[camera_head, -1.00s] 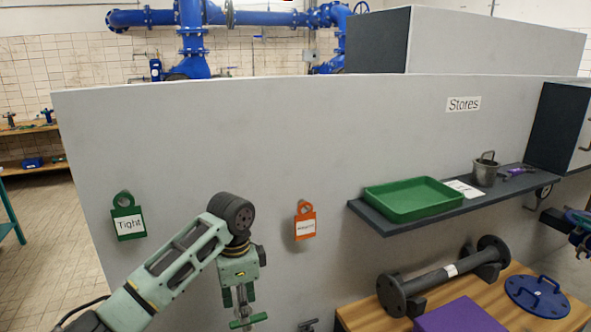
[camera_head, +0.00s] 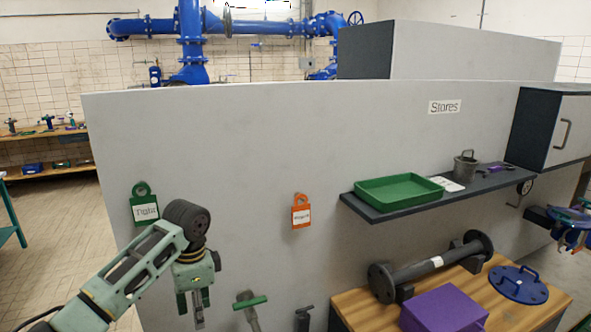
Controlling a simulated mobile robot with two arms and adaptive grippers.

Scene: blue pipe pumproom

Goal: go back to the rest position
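My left arm comes in from the lower left. Its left gripper (camera_head: 192,306) points down in front of the grey partition (camera_head: 240,150). Its fingers look apart, with nothing seen between them. Just right of it, and apart from it, is a grey fitting with a green T-handle (camera_head: 250,302), cut by the lower edge of the view.
A green tag reading Tight (camera_head: 146,211) and an orange tag (camera_head: 300,216) hang on the partition. A shelf (camera_head: 400,211) holds a green tray (camera_head: 398,190). A wooden bench (camera_head: 360,312) bears a flanged pipe (camera_head: 425,267), purple block (camera_head: 443,311) and blue disc (camera_head: 518,286).

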